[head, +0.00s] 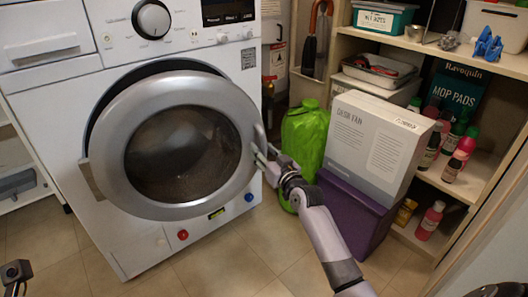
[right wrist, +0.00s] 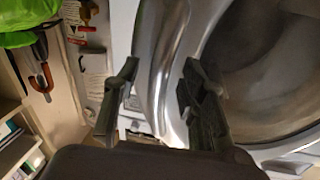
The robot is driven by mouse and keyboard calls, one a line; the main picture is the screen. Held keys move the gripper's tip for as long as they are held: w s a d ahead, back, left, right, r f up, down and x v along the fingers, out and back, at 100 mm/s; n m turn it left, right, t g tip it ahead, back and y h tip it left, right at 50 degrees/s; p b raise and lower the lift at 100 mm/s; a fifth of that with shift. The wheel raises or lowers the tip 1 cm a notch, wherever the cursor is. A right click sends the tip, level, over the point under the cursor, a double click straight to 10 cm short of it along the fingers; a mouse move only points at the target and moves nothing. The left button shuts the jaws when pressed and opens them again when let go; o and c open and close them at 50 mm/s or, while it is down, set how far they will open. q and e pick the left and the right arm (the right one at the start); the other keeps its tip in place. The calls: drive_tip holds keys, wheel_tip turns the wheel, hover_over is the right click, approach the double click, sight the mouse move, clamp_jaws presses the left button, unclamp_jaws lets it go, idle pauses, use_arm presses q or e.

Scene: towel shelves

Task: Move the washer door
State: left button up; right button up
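The round silver washer door (head: 215,100) stands ajar in front of the white washer (head: 55,110), with a dark gap at its upper left. Its dark glass is in the middle. My right gripper (head: 266,163) is at the door's right edge in the head view. In the right wrist view, the two fingers of my right gripper (right wrist: 160,85) are apart, with the door's silver rim (right wrist: 172,45) between and beyond them. I cannot tell whether they touch it. Part of my left arm shows at the bottom left in the head view; its fingers are not clear.
Shelves (head: 470,175) with bottles line the right side. The tiled floor (head: 220,265) in front is clear.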

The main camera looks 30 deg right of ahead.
drive_tip(key=s, duration=1.2)
idle(0.3)
